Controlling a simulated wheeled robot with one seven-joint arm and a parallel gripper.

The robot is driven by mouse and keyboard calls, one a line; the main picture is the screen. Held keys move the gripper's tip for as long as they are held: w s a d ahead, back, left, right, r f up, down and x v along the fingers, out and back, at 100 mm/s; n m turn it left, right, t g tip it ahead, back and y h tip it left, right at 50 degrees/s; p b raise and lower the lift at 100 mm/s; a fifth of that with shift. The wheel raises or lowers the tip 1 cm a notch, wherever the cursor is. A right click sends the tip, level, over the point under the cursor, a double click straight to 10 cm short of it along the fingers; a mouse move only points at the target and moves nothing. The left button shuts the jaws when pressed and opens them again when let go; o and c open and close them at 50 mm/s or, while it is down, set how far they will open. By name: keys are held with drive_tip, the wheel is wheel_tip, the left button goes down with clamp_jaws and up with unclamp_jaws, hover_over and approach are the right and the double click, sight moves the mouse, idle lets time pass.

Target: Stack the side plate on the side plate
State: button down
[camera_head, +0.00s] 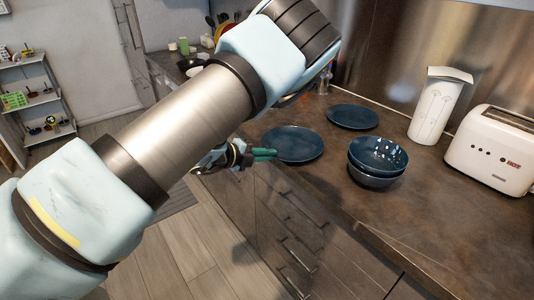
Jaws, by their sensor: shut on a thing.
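One dark blue side plate (295,146) is near the front edge of the counter. My gripper (266,154) comes in from the left with its green-tipped fingers at this plate's left rim and is shut on it. The plate looks about level; I cannot tell whether it touches the counter. A second dark blue side plate (353,116) lies flat on the counter, farther back and to the right, apart from the first. My arm crosses the upper left of the view and hides part of the counter.
Stacked dark blue bowls (377,160) stand right of the plates. A white canister (440,105) and a white toaster (495,150) stand along the wall. The counter (430,225) in front of the toaster is clear. Kitchen items stand at the far end.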

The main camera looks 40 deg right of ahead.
drive_tip(key=shift+f, duration=0.15)
drive_tip(key=c, duration=1)
unclamp_jaws()
drive_tip(key=b+v, duration=0.3)
drive_tip(key=v, duration=0.9)
